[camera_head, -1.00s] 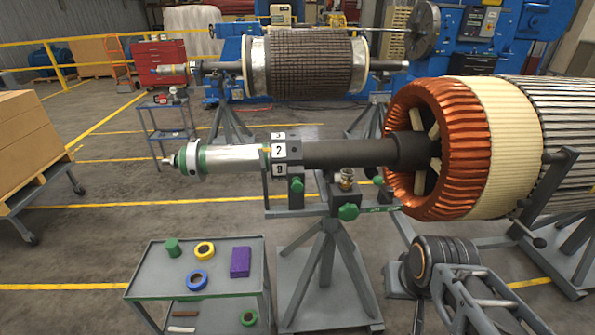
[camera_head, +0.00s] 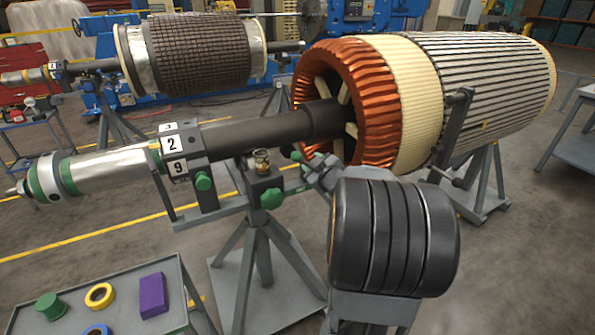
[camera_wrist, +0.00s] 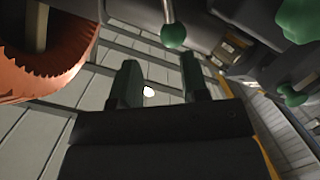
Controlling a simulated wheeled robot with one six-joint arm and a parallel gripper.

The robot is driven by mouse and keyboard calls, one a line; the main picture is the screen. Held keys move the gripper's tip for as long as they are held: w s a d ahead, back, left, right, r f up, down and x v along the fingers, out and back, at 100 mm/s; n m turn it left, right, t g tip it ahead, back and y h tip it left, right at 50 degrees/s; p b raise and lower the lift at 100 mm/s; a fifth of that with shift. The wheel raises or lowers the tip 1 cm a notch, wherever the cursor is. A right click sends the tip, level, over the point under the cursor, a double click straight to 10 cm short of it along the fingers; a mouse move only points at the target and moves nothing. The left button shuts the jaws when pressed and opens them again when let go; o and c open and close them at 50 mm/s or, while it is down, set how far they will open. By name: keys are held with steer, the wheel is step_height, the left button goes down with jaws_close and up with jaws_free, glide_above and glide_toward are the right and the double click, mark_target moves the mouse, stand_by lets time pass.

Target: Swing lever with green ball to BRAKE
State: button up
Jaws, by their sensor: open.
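The lever shows in the wrist view as a thin metal rod ending in a green ball (camera_wrist: 173,36). In the head view a small green ball (camera_head: 296,156), seemingly the same one, sits just right of the brass fitting on the stand. My gripper (camera_wrist: 160,62) is open and empty, its two dark green fingers pointing at the ball, which is just beyond the fingertips and between them sideways. In the head view my gripper (camera_head: 318,172) is beside the stand head, small and partly hidden by my wrist. I cannot read any BRAKE mark.
Larger green knobs (camera_head: 271,198) sit on the stand close to the lever. The copper winding (camera_head: 335,100) of the big rotor is close to my gripper. A dark shaft (camera_head: 250,135) runs above the stand. A grey cart (camera_head: 120,285) stands at lower left.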

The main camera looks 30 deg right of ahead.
mark_target(303, 162)
steer(key=s+d+f+n+t+y+b, duration=0.2)
steer(key=s+d+f+n+y, duration=0.1)
steer(key=f+y, duration=0.1)
steer(key=w+a, duration=0.1)
steer(key=w, duration=1.2)
steer(key=shift+w+a+f+y, duration=0.15)
steer(key=shift+a+y, duration=0.15)
steer(key=shift+a, duration=0.05)
steer(key=shift+c, duration=0.3)
jaws_close()
steer(key=shift+n, duration=0.3)
